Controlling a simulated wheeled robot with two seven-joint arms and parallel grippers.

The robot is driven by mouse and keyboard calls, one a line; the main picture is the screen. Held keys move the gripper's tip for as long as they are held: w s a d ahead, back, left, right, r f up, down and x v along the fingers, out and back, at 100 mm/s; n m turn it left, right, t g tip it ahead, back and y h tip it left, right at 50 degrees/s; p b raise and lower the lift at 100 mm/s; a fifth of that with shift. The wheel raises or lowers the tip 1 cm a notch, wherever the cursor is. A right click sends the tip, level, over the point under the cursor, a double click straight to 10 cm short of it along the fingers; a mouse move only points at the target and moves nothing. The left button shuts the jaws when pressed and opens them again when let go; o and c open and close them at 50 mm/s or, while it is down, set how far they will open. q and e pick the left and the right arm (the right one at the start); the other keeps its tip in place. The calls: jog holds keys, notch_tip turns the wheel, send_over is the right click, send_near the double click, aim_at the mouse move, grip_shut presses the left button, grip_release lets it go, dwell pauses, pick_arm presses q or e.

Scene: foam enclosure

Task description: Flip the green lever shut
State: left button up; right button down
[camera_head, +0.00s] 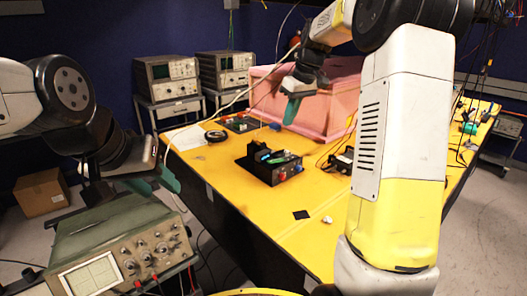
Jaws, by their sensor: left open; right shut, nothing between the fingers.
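A black box (284,176) with red and blue knobs stands on the yellow table. A small green part (277,159) shows on its top, beside a light blue one. I take this for the green lever, but it is too small to tell its position. My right gripper (292,110) is shut and empty, above the table behind the box and apart from it. My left gripper (158,184) is open and empty, off the table's left edge above an oscilloscope, far from the box.
A pink foam block (340,100) stands behind my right gripper. A dark board (240,124) and a black ring (215,136) lie further back. An oscilloscope (125,250) stands front left.

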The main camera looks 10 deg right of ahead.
jog(key=shift+w+a+f, duration=0.1)
jog(key=shift+w+f, duration=0.15)
jog(key=shift+w, duration=0.3)
jog(key=shift+w+a+f, duration=0.1)
jog(key=shift+w+f, duration=0.15)
jog(key=shift+w, duration=0.25)
send_near(274, 162)
jog(key=x, duration=0.2)
jog(key=w+x, duration=0.1)
jog(key=x, duration=0.2)
jog(key=shift+a, duration=0.2)
jog(key=shift+a+f, duration=0.1)
jog(key=shift+f, duration=0.6)
jog(key=shift+s, duration=0.1)
jog(key=shift+s+a+f+n+h, duration=0.15)
jog(key=shift+a+f+n+h, duration=0.15)
jog(key=shift+f+h, duration=0.2)
jog(key=shift+d, duration=0.15)
jog(key=shift+r, duration=0.1)
